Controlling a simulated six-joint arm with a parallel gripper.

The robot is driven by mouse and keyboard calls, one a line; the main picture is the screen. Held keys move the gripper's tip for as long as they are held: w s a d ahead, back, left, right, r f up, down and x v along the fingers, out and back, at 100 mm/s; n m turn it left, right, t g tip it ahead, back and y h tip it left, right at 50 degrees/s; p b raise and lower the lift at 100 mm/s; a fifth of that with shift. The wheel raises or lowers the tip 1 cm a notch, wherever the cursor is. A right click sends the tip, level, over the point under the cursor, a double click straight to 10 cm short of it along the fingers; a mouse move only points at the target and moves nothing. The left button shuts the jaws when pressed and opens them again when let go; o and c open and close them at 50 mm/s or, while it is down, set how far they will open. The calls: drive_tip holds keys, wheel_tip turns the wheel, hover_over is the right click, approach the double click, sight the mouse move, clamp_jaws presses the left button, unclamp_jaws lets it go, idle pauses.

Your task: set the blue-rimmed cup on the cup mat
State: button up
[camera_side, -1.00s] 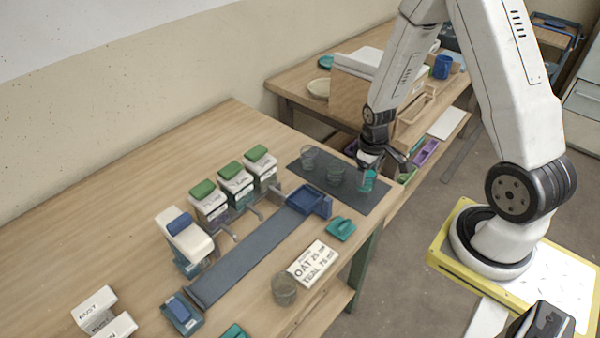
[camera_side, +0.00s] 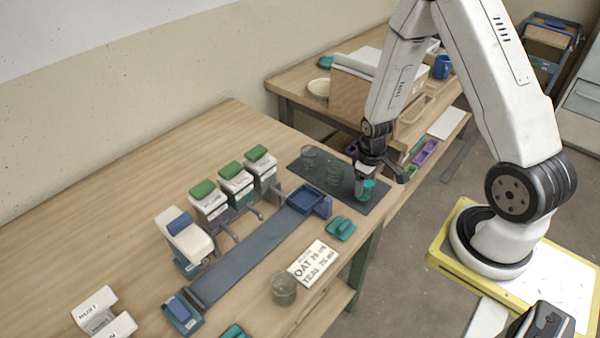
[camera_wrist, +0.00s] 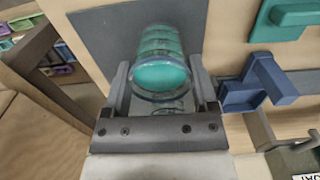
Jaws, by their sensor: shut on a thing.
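The cup in my grip is clear with teal contents; it shows in the side view (camera_side: 367,190) and in the wrist view (camera_wrist: 160,75), where its rim looks bluish. My gripper (camera_side: 364,181) is shut on it, with one finger on each side in the wrist view (camera_wrist: 160,90). The cup is upright over the right end of the dark grey cup mat (camera_side: 348,197), which also shows in the wrist view (camera_wrist: 108,30). Its base is at or just above the mat; I cannot tell whether they touch.
Two clear cups (camera_side: 333,173) (camera_side: 308,158) stand on the mat to the left. The table edge is close on the right. Several green-topped dispensers (camera_side: 236,180) stand further left.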

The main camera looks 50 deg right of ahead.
drive_tip(key=shift+f, duration=0.3)
idle(0.7)
drive_tip(key=o, duration=0.8)
drive_tip(key=shift+r, duration=0.1)
wheel_tip(320, 180, up, 7)
drive_tip(key=shift+f, duration=0.1)
idle(0.3)
drive_tip(key=a+r+t, duration=0.1)
drive_tip(key=a+r, duration=0.2)
drive_tip(key=a, duration=0.1)
drive_tip(key=s+a+r, duration=0.1)
drive_tip(key=a+r, duration=0.3)
drive_tip(key=a, duration=0.1)
drive_tip(key=s+a+r+t, duration=0.1)
drive_tip(key=a+r, duration=0.2)
drive_tip(key=a, duration=0.1)
drive_tip(key=shift+s+a+r+t, duration=0.2)
drive_tip(key=shift+a+r+t, duration=0.05)
drive_tip(key=shift+r+t, duration=0.1)
